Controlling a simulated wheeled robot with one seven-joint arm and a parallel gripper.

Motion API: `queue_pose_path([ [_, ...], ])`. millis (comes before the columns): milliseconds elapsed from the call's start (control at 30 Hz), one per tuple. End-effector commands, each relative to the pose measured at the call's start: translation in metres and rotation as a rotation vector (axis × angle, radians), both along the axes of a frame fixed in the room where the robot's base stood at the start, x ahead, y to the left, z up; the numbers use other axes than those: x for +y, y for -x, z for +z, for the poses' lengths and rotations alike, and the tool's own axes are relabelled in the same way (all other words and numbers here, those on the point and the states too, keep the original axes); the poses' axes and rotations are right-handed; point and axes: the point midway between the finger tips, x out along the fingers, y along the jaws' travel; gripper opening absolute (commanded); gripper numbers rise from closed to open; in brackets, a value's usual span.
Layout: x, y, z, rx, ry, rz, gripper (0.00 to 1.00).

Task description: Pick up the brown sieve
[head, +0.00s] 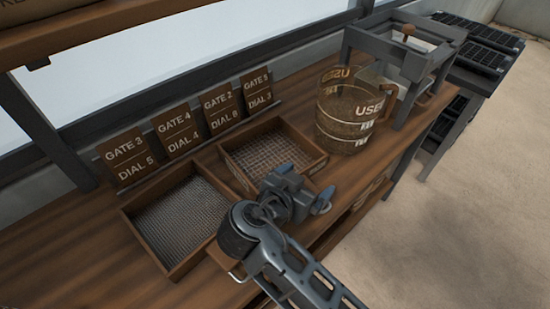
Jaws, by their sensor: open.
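Two wooden-framed mesh sieves lie flat, side by side, on the bench. The right brown sieve (265,153) has a coarser-looking mesh and a redder brown frame. The left brown sieve (180,212) has a finer grey mesh. My gripper (303,184) has blue fingertips, spread open. It is at the front edge of the right sieve and covers its front corner. Nothing shows between the fingers. I cannot tell whether they touch the frame.
Brown cards (173,128) with gate and dial numbers stand along the back of the wooden bench (80,245). A banded, brown-filled jug (345,115) stands right of the sieves. A grey frame stand (392,58) is beyond it. Black trays (478,35) are at far right.

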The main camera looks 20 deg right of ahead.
Motion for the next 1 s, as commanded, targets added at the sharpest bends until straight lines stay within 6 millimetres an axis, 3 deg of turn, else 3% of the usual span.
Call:
queue_pose_path([
  [300, -0.0047, -0.0026, -0.0029, 0.0, 0.0, 0.001, 1.0],
  [800, -0.0044, -0.0025, -0.0028, 0.0, 0.0, 0.001, 0.52],
  [1000, -0.0043, -0.0027, -0.0023, 0.0, 0.0, 0.001, 0.51],
])
